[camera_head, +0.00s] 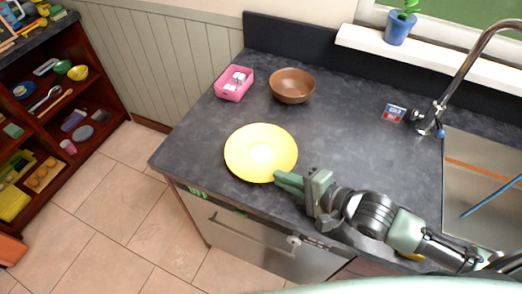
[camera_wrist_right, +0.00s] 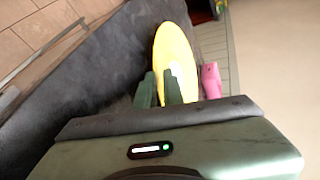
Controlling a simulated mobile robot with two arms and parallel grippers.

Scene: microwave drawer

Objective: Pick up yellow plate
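The yellow plate (camera_head: 261,151) lies on the dark countertop near its front edge, left of my right arm. My right gripper (camera_head: 279,180) is at the plate's near right rim, with its green fingers pointing left toward it. In the right wrist view, the fingers (camera_wrist_right: 159,88) stand a little apart, and one overlaps the edge of the yellow plate (camera_wrist_right: 176,57). I cannot tell whether the rim lies between them or whether they touch it. My left gripper is not in view.
Behind the plate are a pink container (camera_head: 234,84) and a brown bowl (camera_head: 292,86). A sink (camera_head: 480,190) with a faucet (camera_head: 470,65) is at the right. A small box (camera_head: 394,113) lies near the faucet. The counter's middle is clear. A shelf (camera_head: 100,100) stands at the left.

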